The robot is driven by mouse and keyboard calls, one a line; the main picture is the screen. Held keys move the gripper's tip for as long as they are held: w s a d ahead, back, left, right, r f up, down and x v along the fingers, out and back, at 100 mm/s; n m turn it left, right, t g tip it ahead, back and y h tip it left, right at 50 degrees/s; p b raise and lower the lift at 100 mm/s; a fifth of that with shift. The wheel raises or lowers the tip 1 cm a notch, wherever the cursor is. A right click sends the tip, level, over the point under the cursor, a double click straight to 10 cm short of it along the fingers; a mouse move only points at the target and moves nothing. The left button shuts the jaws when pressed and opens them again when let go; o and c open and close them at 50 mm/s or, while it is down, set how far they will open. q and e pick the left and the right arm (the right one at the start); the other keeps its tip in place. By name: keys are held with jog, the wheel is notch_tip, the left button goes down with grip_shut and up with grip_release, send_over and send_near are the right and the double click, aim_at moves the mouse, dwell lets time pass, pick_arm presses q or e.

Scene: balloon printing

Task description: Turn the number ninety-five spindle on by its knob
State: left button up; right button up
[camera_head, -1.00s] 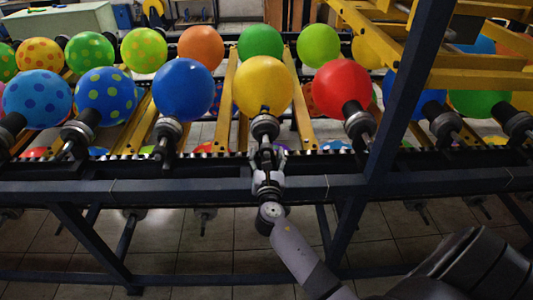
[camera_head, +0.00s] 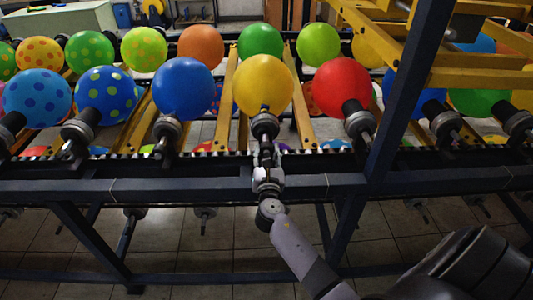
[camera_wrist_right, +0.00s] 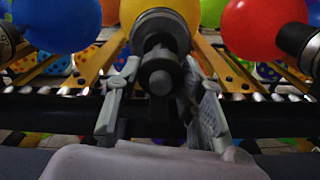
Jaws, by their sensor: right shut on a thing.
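A spindle (camera_head: 265,126) with a dark, ringed body carries the yellow balloon (camera_head: 263,83) in the middle of the front row. No number can be read on it. Its round black knob (camera_wrist_right: 160,76) points toward me in the right wrist view. My right gripper (camera_head: 266,156) is at the near end of this spindle, below the balloon, and is shut on the knob. In the right wrist view, one finger of the gripper (camera_wrist_right: 160,84) is on each side of the knob. The finger contact is partly hidden. My left gripper is not in view.
Neighbouring spindles hold a blue balloon (camera_head: 184,89) on the left and a red balloon (camera_head: 342,87) on the right. A dark frame rail (camera_head: 200,190) runs below the gripper. A dark slanted post (camera_head: 402,95) stands at the right.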

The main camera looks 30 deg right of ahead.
jog(key=shift+c, duration=0.7)
jog(key=m+b, duration=0.1)
jog(key=m, duration=0.2)
jog(key=shift+f+b, duration=0.15)
jog(key=shift+b, duration=0.25)
jog(key=m+b, duration=0.2)
jog(key=m, duration=0.3)
jog(key=shift+m+b, duration=0.3)
jog(key=m+b, duration=0.2)
jog(key=m, duration=0.2)
jog(key=shift+a, duration=0.1)
jog(key=m+b, duration=0.1)
jog(key=m, duration=0.4)
jog(key=shift+b, duration=0.3)
jog(key=shift+r, duration=0.2)
